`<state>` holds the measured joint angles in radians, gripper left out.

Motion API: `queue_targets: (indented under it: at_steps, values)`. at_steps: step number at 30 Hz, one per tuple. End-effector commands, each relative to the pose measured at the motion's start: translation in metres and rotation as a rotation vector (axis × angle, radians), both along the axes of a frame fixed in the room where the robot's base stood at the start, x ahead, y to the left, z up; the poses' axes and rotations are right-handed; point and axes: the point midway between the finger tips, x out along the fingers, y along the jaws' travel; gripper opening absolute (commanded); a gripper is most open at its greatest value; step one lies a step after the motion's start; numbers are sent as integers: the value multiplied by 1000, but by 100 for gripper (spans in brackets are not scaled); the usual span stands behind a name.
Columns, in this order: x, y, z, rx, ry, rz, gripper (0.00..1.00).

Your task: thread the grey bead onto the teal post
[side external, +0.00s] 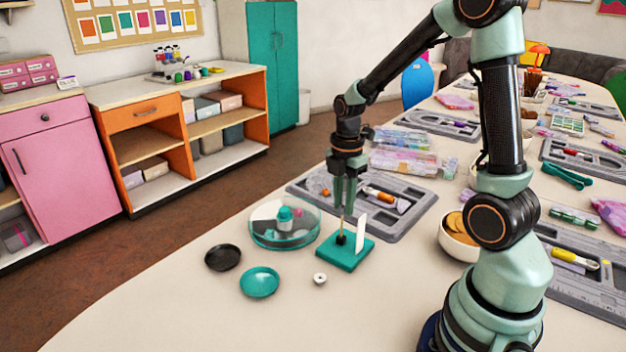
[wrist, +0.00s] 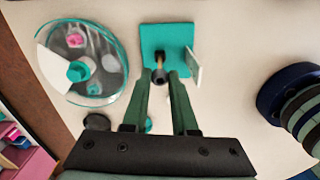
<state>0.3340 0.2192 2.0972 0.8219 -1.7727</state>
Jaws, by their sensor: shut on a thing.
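The teal base (side external: 346,262) stands on the table with a thin tan post (side external: 342,223) rising from it. A black collar or bead (side external: 341,239) sits around the post's foot. My gripper (side external: 345,207) points down directly above the base, its fingertips level with the post's upper end. In the wrist view, my gripper (wrist: 160,74) is shut on a small dark grey bead (wrist: 159,77), which lines up with the post. I cannot tell whether the bead is around the post tip or just above it. The fingers hide the bead in the side view.
A white upright card (side external: 361,233) stands close on the base's right. A clear round container (side external: 285,238) is to the left. A black dish (side external: 223,257), teal dish (side external: 260,282) and pale bead (side external: 320,279) lie in front. A grey tray (side external: 412,222) is behind.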

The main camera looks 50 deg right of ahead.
Motion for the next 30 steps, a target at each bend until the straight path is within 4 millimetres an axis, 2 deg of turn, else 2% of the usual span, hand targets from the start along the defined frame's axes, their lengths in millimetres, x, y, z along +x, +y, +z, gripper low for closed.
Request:
queue_targets:
  at_steps: [15,24,25,27,28,30]
  values:
    - [0,0,-14,0,0,0,0]
    - [0,0,-16,0,0,0,0]
    - [0,0,-16,0,0,0,30]
    - [0,0,-16,0,0,0,57]
    - [0,0,-16,0,0,0,61]
    - [0,0,-16,0,-1,0,61]
